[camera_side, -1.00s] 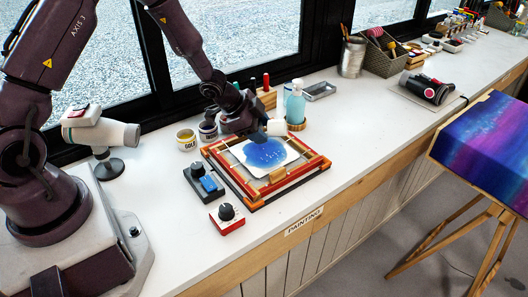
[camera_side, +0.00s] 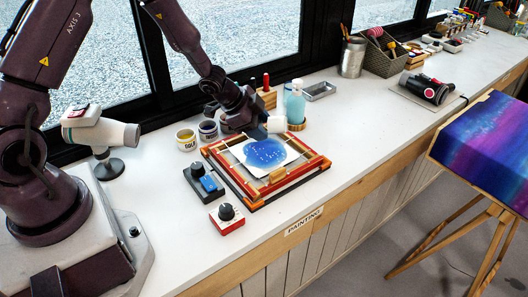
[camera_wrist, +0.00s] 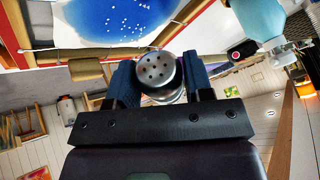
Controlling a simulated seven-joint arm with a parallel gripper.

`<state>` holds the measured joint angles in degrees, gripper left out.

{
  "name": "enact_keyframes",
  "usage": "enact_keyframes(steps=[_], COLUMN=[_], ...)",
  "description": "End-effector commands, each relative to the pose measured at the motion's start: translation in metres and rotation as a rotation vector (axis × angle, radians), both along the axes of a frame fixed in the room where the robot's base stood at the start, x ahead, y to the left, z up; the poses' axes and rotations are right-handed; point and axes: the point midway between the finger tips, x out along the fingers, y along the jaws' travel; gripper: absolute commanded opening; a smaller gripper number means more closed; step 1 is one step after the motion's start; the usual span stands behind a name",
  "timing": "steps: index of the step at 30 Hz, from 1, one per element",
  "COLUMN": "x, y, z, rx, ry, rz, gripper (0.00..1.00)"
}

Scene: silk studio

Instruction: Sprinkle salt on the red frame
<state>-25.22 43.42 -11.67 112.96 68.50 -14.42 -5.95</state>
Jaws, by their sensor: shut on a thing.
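The red frame (camera_side: 312,161) lies flat on the counter with white silk (camera_side: 291,154) stretched in it. A round blue wet patch (camera_side: 265,154) covers much of the silk and carries scattered white specks. The patch and specks also show at the top of the wrist view (camera_wrist: 115,18). My gripper (camera_side: 262,122) is over the far side of the frame, shut on a salt shaker (camera_side: 276,125). In the wrist view, the shaker's perforated metal lid (camera_wrist: 157,71) sits between my blue fingers (camera_wrist: 158,80). The shaker is tilted over, its lid apart from the silk.
A light-blue bottle (camera_side: 295,104) stands close behind the shaker. Paint jars (camera_side: 187,140) stand left of the frame. A black-and-blue device (camera_side: 203,184) and a red-based knob box (camera_side: 227,216) sit at its near left. The counter right of the frame is clear.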

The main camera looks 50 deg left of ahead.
Motion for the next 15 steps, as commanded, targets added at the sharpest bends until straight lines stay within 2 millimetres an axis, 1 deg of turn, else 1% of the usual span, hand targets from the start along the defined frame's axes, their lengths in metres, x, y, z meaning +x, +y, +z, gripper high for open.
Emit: enact_keyframes(steps=[1,2,3,4,6,7,10,11,15], x=[0.000,0.001,0.002,0.002,0.001,0.000,-0.001,0.000,0.001], y=[-0.003,-0.001,0.001,0.002,0.001,-0.001,-0.004,-0.002,-0.001], z=[-0.012,-0.009,0.007,0.017,0.024,0.019,-0.011,-0.012,-0.009], rx=[-0.001,0.000,0.000,0.001,0.000,-0.001,-0.001,0.000,0.000], ry=[0.006,-0.001,-0.011,-0.012,-0.007,0.000,0.007,0.003,-0.003], rz=[-0.005,-0.005,-0.001,0.001,-0.001,-0.003,-0.007,-0.006,-0.003], gripper=[0.19,0.19,0.19,0.19,0.19,0.19,0.19,0.19,0.19])
